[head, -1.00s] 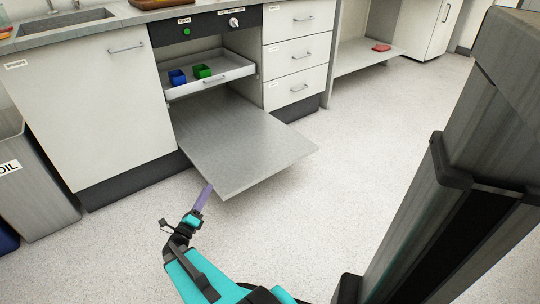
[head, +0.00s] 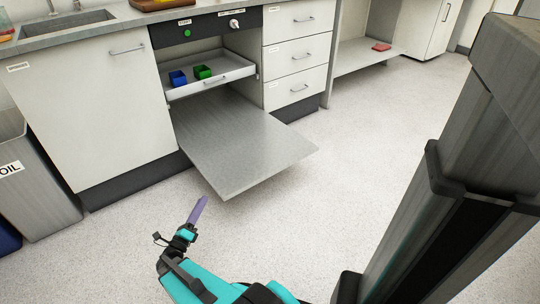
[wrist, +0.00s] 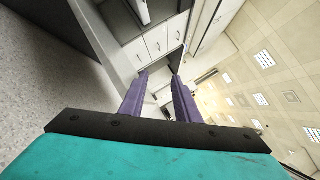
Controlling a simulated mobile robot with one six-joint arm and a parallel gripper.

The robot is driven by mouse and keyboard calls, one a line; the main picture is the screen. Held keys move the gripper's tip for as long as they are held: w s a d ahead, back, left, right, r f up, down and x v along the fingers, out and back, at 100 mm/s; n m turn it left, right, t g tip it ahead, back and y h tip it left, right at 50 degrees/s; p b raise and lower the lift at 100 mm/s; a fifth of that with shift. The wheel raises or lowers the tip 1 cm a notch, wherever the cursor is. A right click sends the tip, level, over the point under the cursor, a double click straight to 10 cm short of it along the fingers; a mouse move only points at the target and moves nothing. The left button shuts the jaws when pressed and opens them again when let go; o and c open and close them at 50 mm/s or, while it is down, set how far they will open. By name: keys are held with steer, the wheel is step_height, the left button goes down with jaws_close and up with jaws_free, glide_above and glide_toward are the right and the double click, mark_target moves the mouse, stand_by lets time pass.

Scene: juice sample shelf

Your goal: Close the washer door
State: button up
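The washer door (head: 245,148) is folded down open, a flat grey panel sticking out from the washer front below the control panel (head: 208,27). Above the door, a white rack (head: 222,81) is pulled out, with a blue cup (head: 178,78) and a green cup (head: 202,72) in it. My gripper (head: 199,208) is low, just in front of and left of the door's outer edge, apart from it. In the wrist view my gripper's two purple fingers (wrist: 159,88) stand apart with nothing between them.
A white cabinet (head: 95,110) stands left of the washer, drawers (head: 298,55) to its right. A grey bin (head: 38,190) is at the far left. A red item (head: 381,47) lies on a low shelf. The floor (head: 330,190) in front is clear.

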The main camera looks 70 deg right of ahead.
steer(key=p+v, duration=0.2)
steer(key=v, duration=0.6)
steer(key=shift+a, duration=0.35)
steer(key=shift+f, duration=0.1)
steer(key=shift+c, duration=0.4)
steer(key=shift+s, duration=0.1)
jaws_close()
steer(key=s+a+f+m+g+y, duration=0.2)
steer(key=s+a+f+m+y, duration=0.3)
steer(key=a+f+m, duration=0.15)
steer(key=s+a+f+m+g+y, duration=0.2)
steer(key=s+a+f+m+y, duration=0.25)
steer(key=f+m, duration=0.35)
steer(key=s+a+f+m+y, duration=0.1)
steer(key=a+f+m+y, duration=0.1)
steer(key=a, duration=0.6)
steer(key=s+a+f+m+y, duration=0.1)
steer(key=a+f+m+y, duration=0.1)
steer(key=a+m+y, duration=0.3)
steer(key=s+a+f+m+y, duration=0.1)
steer(key=a+f+m+y, duration=0.1)
steer(key=a+m+y, duration=0.2)
steer(key=shift+s+a+f+m, duration=0.15)
steer(key=shift+a+m, duration=0.6)
steer(key=shift+a, duration=0.95)
steer(key=shift+s+a+f+m, duration=0.15)
steer(key=shift+a+m, duration=0.55)
steer(key=shift+a, duration=1)
